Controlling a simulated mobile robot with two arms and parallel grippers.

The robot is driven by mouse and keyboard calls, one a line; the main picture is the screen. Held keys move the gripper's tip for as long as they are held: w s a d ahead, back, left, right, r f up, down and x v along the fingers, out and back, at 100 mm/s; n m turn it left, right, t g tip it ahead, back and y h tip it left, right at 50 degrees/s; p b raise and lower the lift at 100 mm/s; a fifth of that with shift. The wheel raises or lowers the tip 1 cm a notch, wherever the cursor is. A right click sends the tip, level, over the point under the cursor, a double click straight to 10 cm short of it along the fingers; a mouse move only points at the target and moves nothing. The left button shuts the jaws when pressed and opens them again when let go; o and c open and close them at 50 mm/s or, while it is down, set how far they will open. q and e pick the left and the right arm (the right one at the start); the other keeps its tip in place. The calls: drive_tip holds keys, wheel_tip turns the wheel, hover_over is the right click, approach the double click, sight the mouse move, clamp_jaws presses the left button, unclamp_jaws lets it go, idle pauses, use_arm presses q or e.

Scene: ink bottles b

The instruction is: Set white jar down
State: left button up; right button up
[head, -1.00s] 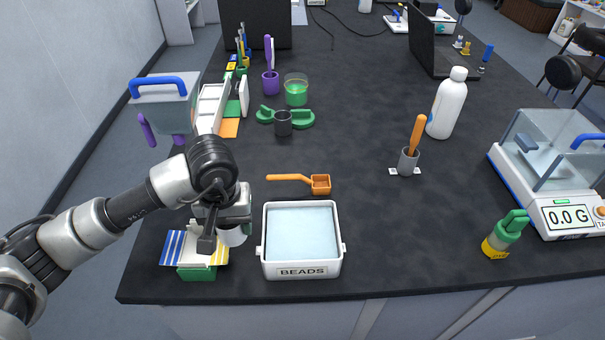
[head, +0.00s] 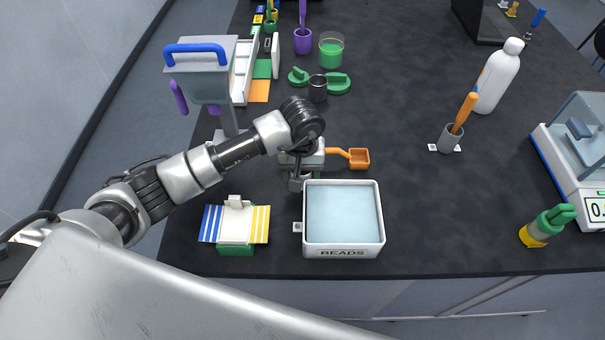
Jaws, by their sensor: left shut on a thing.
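My left gripper (head: 298,180) is over the table just behind the back left corner of the white BEADS tray (head: 343,250). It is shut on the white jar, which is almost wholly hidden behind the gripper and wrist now. Whether the jar touches the table cannot be told. My right gripper is not in view.
An orange scoop (head: 358,158) lies just right of the gripper. A dark cup (head: 318,92) and green pieces (head: 338,84) stand behind it. A striped card stand (head: 236,225) is left of the tray.

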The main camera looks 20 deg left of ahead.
use_arm(q)
drive_tip(key=shift+f, duration=1.5)
drive_tip(key=o, duration=0.9)
drive_tip(key=shift+r, duration=0.1)
